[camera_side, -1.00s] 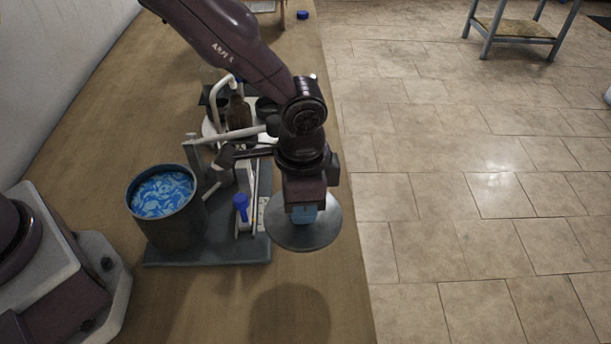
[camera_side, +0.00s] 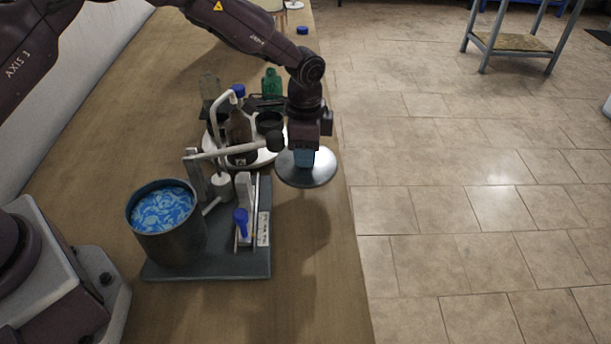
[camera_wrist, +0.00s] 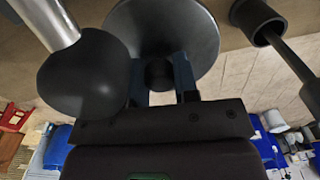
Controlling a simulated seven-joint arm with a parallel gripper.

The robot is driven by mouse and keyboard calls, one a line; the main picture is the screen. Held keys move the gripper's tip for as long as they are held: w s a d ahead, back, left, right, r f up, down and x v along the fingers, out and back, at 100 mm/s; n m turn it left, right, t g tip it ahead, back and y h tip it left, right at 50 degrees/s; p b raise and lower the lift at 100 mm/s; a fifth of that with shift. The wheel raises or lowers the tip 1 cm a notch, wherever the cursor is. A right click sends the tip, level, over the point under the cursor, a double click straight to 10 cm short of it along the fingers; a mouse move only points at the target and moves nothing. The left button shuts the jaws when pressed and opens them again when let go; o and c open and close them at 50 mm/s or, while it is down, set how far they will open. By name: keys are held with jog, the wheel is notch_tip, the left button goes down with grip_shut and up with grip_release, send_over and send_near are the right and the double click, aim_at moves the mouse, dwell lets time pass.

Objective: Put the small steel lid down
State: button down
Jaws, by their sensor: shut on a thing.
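The small steel lid (camera_side: 308,177) is a grey round disc held in the air in the side view, over the right part of the table. My gripper (camera_side: 304,158) is above it, with blue fingertips shut on its knob. In the wrist view the lid (camera_wrist: 165,28) fills the upper middle, and my gripper (camera_wrist: 160,80) has its two fingers on either side of the dark knob (camera_wrist: 158,74). The lid's shadow falls on the bare wood below and left of it.
A dark drum (camera_side: 166,232) with blue and white contents stands on a grey base (camera_side: 215,262) with a pale jointed stand (camera_side: 192,165). A round white tray (camera_side: 262,160) with bottles is just left of the lid. The bare tabletop (camera_side: 312,285) is free at front right.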

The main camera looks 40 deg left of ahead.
jog(key=shift+s+d+f, duration=0.1)
jog(key=shift+f, duration=1.6)
jog(key=shift+s+d+f, duration=0.1)
jog(key=shift+f, duration=1.6)
jog(key=shift+f, duration=0.15)
jog(key=c, duration=0.9)
grip_release()
jog(key=shift+o, duration=0.2)
